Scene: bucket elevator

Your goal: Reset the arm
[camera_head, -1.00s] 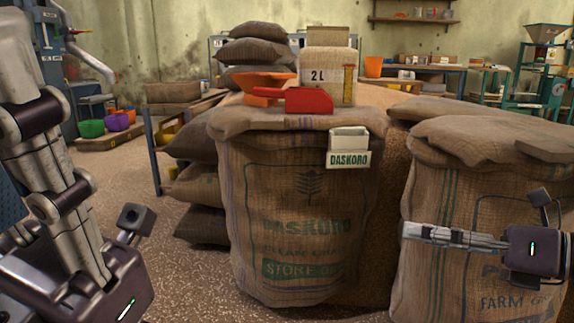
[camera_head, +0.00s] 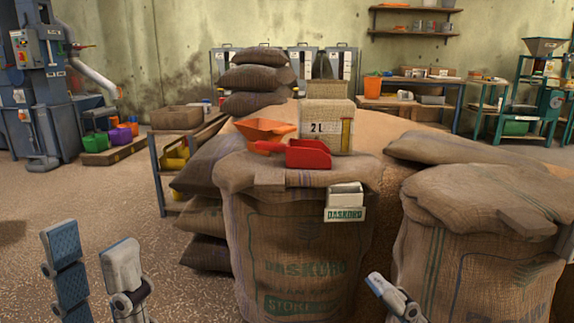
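My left gripper (camera_head: 92,240) is at the bottom left. Its two fingers point up, spread apart with nothing between them, above the speckled floor. My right gripper (camera_head: 388,288) shows only as one finger at the bottom edge, in front of the gap between the two big sacks. The rest of it is out of view, so its opening cannot be told. The Daskoro sack (camera_head: 300,245) stands upright in the middle.
Another burlap sack (camera_head: 478,240) stands at right. Dark stacked sacks (camera_head: 255,78) and a low shelf (camera_head: 160,175) are behind. A blue machine (camera_head: 40,95) stands at far left. The floor (camera_head: 90,190) at left is clear.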

